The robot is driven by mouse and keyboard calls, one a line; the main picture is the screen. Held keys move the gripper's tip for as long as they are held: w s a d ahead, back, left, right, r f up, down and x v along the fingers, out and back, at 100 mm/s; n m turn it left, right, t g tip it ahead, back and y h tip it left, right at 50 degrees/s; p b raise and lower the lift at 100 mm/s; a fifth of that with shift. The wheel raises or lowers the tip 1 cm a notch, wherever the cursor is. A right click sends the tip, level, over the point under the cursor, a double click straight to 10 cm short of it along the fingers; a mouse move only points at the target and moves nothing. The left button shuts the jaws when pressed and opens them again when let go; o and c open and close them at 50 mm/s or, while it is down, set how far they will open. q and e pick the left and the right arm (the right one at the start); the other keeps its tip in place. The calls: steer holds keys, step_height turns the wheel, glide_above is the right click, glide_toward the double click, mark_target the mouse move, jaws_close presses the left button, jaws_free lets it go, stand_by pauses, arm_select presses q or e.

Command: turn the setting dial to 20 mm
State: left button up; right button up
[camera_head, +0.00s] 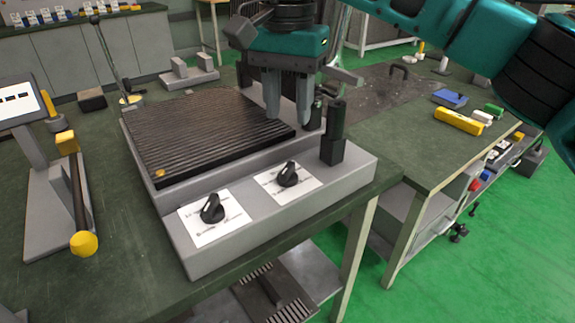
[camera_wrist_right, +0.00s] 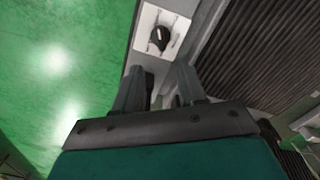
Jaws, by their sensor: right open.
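The heating device is a grey box with a dark ribbed plate (camera_head: 205,132) on top and two black dials on white labels at its front. One dial (camera_head: 212,209) is on the left label and the other dial (camera_head: 289,175) on the right label; the label print is too small to read. My right gripper (camera_head: 288,115) is open and empty, pointing down above the plate's right edge, behind the right dial and apart from it. In the right wrist view the gripper fingers (camera_wrist_right: 160,90) point toward a black dial (camera_wrist_right: 159,38) on its white label. My left gripper is not in view.
A black upright block (camera_head: 333,135) stands on the device's right end, close to my right gripper. A yellow-knobbed lever (camera_head: 83,243) and a display screen (camera_head: 18,103) stand at left. A yellow block (camera_head: 458,121) lies on the right bench. Space above the dials is clear.

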mark_target(288, 167)
step_height(288, 167, down, 11)
steer(key=shift+f+b, duration=0.2)
steer(key=shift+b, duration=0.95)
jaws_close()
